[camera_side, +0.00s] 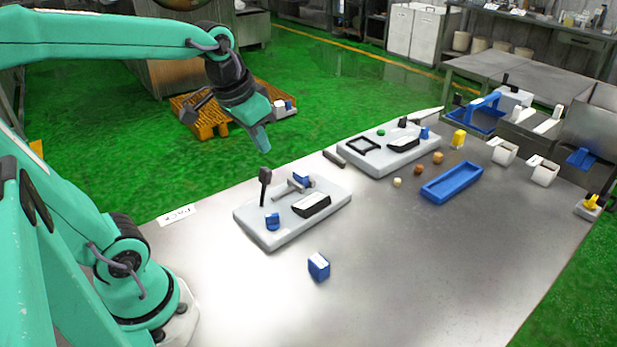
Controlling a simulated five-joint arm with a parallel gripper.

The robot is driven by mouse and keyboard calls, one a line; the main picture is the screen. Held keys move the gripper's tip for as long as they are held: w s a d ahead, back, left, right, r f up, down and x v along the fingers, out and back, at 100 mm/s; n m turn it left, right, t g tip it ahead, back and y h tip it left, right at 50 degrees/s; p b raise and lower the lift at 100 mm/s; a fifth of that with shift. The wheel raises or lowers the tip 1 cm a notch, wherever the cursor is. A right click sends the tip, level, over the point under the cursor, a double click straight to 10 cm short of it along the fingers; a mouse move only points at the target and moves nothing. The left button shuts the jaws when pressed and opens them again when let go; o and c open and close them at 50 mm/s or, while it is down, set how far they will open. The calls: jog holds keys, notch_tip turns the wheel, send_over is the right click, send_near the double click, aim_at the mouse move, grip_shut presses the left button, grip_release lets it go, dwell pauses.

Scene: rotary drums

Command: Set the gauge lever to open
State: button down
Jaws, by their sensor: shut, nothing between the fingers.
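A light grey panel (275,237) lies on the metal table, left of its middle. An upright dark lever (264,187) with a thick head stands at its left back edge. The panel also bears a grey bar-like handle (292,188), blue blocks (272,221) and a black box with a white top (312,206). I cannot read any label, so I cannot tell which part is the gauge lever or its setting. My gripper (264,150) is shut and empty, pointing down above and behind the panel, apart from the dark lever.
A second grey panel (375,167) with a black frame and knobs stands further back. A blue tray (452,184), small brown balls (416,169), a yellow block (459,138) and white bins (504,152) are to the right. A blue block (319,267) stands in front. The front right table is clear.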

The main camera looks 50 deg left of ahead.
jog(key=w+a+f+g, duration=0.2)
jog(key=w+a+f, duration=0.3)
jog(key=w+a, duration=0.5)
jog(key=shift+w+a+f+n+g, duration=0.15)
jog(key=shift+w+a+n+g, duration=0.2)
jog(key=shift+w, duration=0.45)
jog(key=shift+f, duration=0.15)
send_over(263, 188)
jog(key=w, duration=0.4)
notch_tip(263, 188, down, 9)
jog(key=shift+a, duration=0.15)
jog(key=shift+s, duration=0.1)
